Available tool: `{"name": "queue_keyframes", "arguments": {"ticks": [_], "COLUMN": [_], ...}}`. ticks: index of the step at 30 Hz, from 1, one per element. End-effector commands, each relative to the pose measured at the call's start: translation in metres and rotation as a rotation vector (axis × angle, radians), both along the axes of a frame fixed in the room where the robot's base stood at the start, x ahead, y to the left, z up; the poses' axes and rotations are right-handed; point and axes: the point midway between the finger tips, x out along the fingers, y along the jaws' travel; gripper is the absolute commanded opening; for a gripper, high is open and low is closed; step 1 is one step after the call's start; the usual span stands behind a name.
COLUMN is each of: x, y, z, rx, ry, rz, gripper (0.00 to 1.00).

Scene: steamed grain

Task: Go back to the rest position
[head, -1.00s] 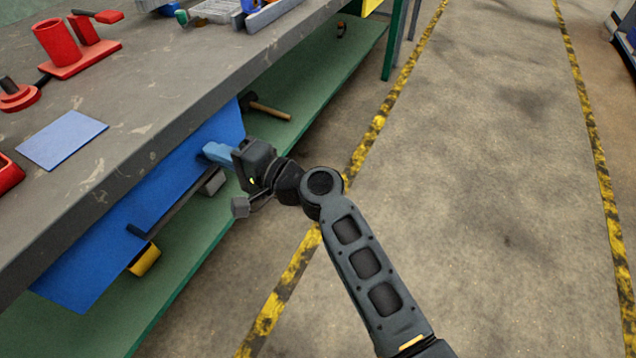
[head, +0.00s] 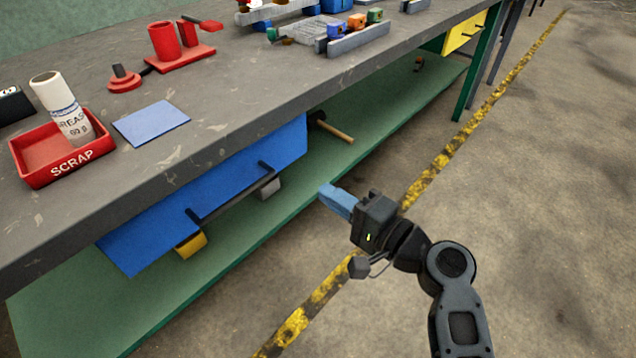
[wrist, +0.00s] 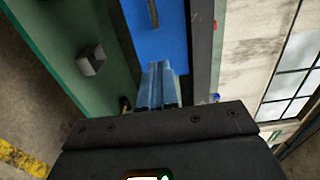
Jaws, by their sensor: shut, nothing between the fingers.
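My gripper (head: 338,200) is at the right of the blue drawer front in the head view, out over the floor in front of the workbench. Its blue fingers are shut with nothing between them. They also show in the wrist view (wrist: 160,85), pointing toward the blue drawer (wrist: 158,35). In the head view the blue drawer (head: 225,190) with its dark bar handle (head: 235,198) hangs under the bench top. The fingers look apart from the drawer and handle.
On the bench (head: 245,110) stand a red scrap tray (head: 35,175) with a white grease tube (head: 60,108), a blue sheet (head: 150,123) and red fixtures (head: 180,55). A hammer (head: 335,130) lies on the green lower shelf (head: 380,120). The floor (head: 540,200) at the right is clear.

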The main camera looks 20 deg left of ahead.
Motion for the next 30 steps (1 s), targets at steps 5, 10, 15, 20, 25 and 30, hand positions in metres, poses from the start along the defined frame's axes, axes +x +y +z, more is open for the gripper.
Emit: {"name": "queue_keyframes", "arguments": {"ticks": [5, 10, 15, 20, 25, 30], "x": [-0.002, -0.006, -0.031, -0.071, -0.120, -0.175], "y": [-0.005, -0.010, -0.041, -0.090, -0.145, -0.200], "z": [0.000, -0.006, -0.038, -0.069, -0.086, -0.082], "rx": [0.000, -0.017, -0.112, -0.263, -0.441, -0.629], "ry": [0.000, 0.001, -0.008, -0.043, -0.097, -0.169], "rz": [0.000, -0.020, -0.143, -0.307, -0.464, -0.595], "gripper": [0.00, 0.00, 0.00, 0.00, 0.00, 0.00]}}
